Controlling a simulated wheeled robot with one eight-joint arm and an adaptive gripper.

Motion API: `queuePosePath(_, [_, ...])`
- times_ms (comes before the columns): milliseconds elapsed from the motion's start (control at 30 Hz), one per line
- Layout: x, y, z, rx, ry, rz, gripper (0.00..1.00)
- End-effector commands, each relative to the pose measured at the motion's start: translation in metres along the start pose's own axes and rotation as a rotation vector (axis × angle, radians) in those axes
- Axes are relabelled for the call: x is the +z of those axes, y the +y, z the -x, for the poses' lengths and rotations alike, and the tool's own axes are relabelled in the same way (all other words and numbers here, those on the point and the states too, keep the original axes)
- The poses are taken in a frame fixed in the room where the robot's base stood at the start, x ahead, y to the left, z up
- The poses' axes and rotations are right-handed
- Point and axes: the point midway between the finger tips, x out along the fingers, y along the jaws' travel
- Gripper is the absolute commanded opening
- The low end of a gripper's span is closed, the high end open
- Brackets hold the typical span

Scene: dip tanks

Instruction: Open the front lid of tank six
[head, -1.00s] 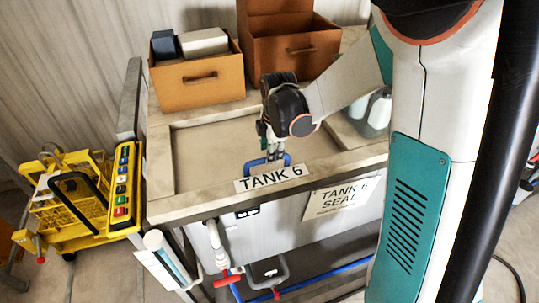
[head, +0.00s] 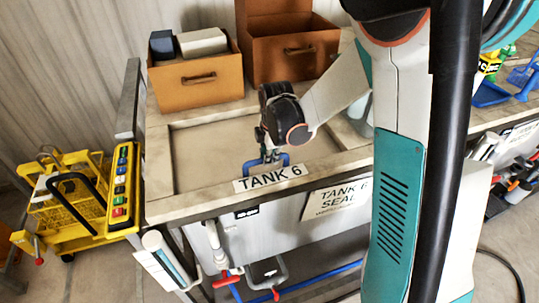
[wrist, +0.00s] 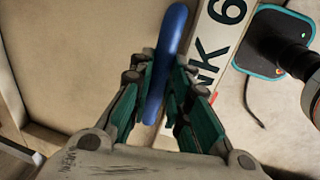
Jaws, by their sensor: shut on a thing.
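The front lid of tank six (head: 215,158) is a beige panel lying flat inside the lighter rim of the tank. A blue bar handle (head: 282,158) stands near its front edge, just behind the white "TANK 6" label (head: 268,178). My gripper (head: 266,155) reaches down to this handle from above and is shut on it. In the wrist view the teal fingers of my gripper (wrist: 158,92) lie on both sides of the blue handle (wrist: 172,40). My arm hides part of the lid's right side.
Two brown boxes, one nearer (head: 198,85) and one behind (head: 290,50), stand along the tank's back. A yellow cart (head: 80,205) with a button panel stands to the left. A "TANK 6 SEAL" sign (head: 338,198) hangs on the front.

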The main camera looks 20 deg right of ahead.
Motion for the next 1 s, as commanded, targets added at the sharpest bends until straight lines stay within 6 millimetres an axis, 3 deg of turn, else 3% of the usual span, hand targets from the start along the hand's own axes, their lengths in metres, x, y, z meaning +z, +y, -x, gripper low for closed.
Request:
queuePosePath(267, [0.0, 0.029, -0.007, 0.001, 0.0, 0.0, 0.0])
queuePosePath(467, [0.0, 0.084, -0.019, 0.002, 0.0, 0.0, 0.0])
queuePosePath(700, [0.0, 0.162, -0.033, 0.002, 0.0, 0.0, 0.0])
queuePosePath(1000, [0.0, 0.228, -0.046, 0.001, 0.0, 0.0, 0.0])
